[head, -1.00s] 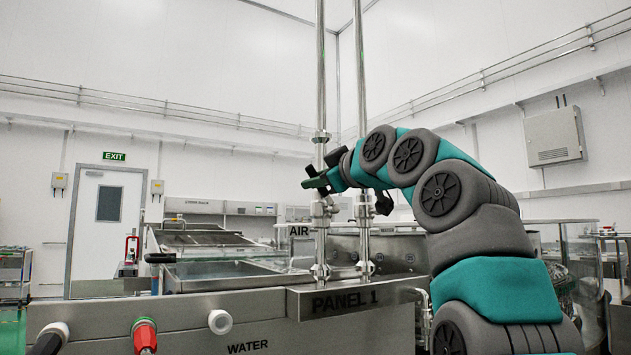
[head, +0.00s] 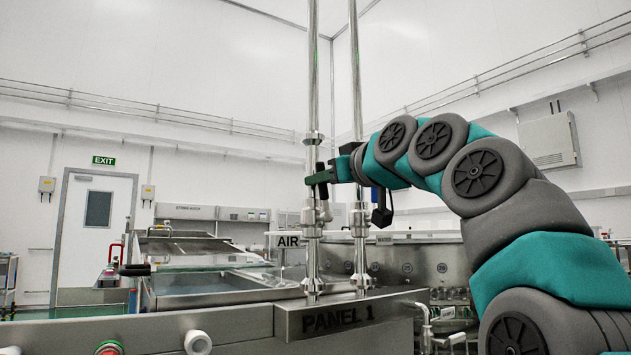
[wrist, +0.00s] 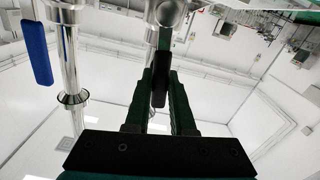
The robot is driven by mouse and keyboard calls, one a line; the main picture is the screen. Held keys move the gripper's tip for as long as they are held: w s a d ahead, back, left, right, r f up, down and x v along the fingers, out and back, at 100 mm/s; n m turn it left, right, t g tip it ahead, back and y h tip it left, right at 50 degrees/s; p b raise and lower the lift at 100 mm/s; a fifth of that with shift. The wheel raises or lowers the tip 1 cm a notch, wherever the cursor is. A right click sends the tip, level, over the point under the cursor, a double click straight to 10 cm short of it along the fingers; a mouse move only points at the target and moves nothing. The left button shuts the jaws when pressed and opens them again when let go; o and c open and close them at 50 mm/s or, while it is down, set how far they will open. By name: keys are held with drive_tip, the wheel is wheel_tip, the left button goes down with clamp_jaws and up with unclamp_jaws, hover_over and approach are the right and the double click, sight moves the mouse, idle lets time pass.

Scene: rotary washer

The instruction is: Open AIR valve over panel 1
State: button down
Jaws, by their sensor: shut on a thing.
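The AIR valve (head: 311,218) sits on the left vertical steel pipe above the PANEL 1 plate (head: 338,316), beside the AIR sign (head: 288,240). My gripper (head: 320,180) is at this pipe, level with the upper part of the valve. In the wrist view my gripper's (wrist: 160,76) green fingers are shut on a black lever handle (wrist: 160,88), which lies between them. The lever's joint with the valve body (wrist: 167,14) shows at the top.
A second pipe (head: 357,100) stands close to the right, by the WATER sign (head: 384,240). Its blue handle (wrist: 38,48) shows at the left of the wrist view. A steel washer basin (head: 215,283) stands behind.

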drive_tip(key=shift+w+d+m+p, duration=0.35)
drive_tip(key=shift+d+m, duration=0.1)
drive_tip(key=shift+m, duration=0.45)
drive_tip(key=c, duration=0.8)
unclamp_jaws()
drive_tip(key=shift+o, duration=0.2)
drive_tip(key=shift+d, duration=0.1)
drive_tip(key=b+v, duration=0.1)
drive_tip(key=v, duration=0.6)
drive_tip(key=shift+s+d+b, duration=0.2)
drive_tip(key=shift+s+b, duration=0.1)
drive_tip(key=shift+s, duration=0.05)
